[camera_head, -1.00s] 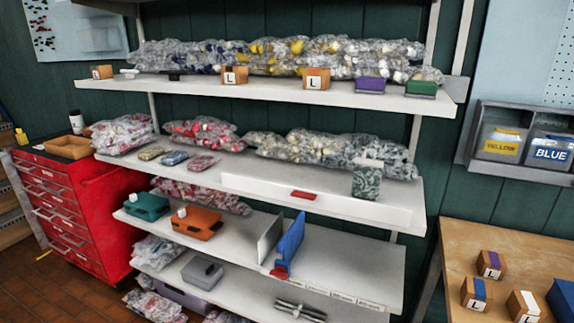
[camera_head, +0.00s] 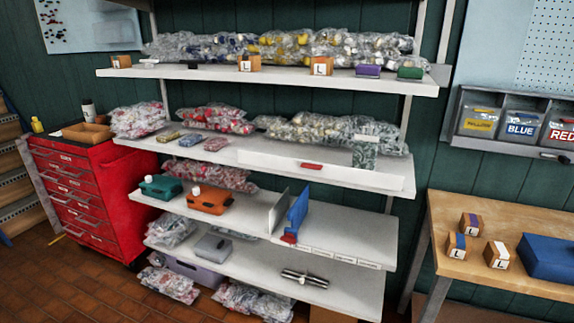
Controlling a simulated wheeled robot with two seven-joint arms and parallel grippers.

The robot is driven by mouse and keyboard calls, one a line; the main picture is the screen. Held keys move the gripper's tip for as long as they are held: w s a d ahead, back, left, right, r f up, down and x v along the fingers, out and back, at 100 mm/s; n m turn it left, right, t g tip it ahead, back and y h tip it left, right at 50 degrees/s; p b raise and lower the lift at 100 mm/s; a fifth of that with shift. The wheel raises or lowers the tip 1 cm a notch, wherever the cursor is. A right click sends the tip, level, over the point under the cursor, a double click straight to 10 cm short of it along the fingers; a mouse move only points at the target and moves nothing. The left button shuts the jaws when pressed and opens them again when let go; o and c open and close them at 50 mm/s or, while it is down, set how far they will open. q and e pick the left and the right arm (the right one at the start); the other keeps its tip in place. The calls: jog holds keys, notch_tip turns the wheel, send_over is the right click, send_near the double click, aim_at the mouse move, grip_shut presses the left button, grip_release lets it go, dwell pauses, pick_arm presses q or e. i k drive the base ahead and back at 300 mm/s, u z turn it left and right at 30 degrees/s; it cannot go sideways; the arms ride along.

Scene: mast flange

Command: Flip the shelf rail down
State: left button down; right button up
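The white shelf rail (camera_head: 340,175) stands upright along the right front part of the second shelf (camera_head: 225,159) from the top. A small red handle or tab (camera_head: 311,166) is on the rail's upper part. The rail partly hides a grey-green patterned item (camera_head: 364,152) and the lower edge of the clear bags behind it. Neither of my grippers shows in the head view.
Clear bags (camera_head: 330,132) lie behind the rail. The shelf below holds a teal case (camera_head: 160,188), an orange case (camera_head: 209,200) and a blue upright panel (camera_head: 297,214). A wooden table (camera_head: 450,218) with small boxes stands right; a red drawer cabinet (camera_head: 85,195) stands left. Brick floor is open at lower left.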

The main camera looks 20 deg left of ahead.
aim_at(391, 182)
jog(key=u, duration=0.65)
jog(key=i, duration=0.8)
jog(key=z, duration=0.55)
jog(key=i, duration=0.55)
jog(key=z, duration=0.55)
